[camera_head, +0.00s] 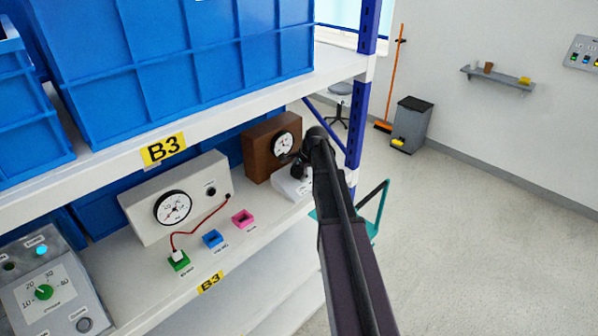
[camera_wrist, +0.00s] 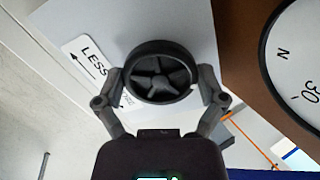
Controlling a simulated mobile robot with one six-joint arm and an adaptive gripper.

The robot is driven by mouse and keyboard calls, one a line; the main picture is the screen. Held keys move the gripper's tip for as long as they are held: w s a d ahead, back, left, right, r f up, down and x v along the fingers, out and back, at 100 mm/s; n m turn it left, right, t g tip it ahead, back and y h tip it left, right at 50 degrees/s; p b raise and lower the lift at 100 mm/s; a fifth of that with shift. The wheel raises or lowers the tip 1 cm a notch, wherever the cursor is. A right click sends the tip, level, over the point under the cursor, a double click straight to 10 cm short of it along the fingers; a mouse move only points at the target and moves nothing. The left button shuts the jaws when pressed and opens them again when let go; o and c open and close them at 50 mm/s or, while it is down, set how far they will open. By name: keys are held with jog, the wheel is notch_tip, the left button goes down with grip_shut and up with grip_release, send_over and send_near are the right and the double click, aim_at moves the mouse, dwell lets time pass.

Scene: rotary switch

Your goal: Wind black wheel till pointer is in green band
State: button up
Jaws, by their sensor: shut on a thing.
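The black wheel (camera_wrist: 160,84) is a spoked handwheel on a light grey housing in the wrist view. My gripper (camera_wrist: 159,75) has one finger on each side of its rim and is shut on it. A label reading LESS with an arrow lies beside the wheel, partly covered. In the head view my gripper (camera_head: 300,167) is at the pale housing (camera_head: 288,187) and hides the wheel. The round white gauge (camera_head: 283,143) is on a brown box (camera_head: 258,150) behind it. Its pointer and green band cannot be made out. The wrist view shows only part of the dial (camera_wrist: 300,60).
A blue upright (camera_head: 367,75) and shelf edge stand close to my arm. Another gauge box (camera_head: 150,203), small coloured blocks (camera_head: 212,239) and a grey knob panel (camera_head: 50,290) share the lower shelf. Blue bins (camera_head: 180,50) sit above. The floor at right is largely clear.

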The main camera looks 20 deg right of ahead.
jog(key=n, duration=0.5)
jog(key=shift+n, duration=0.3)
jog(key=n, duration=0.4)
jog(key=shift+n, duration=0.4)
jog(key=o, duration=0.8)
jog(key=shift+m, duration=0.3)
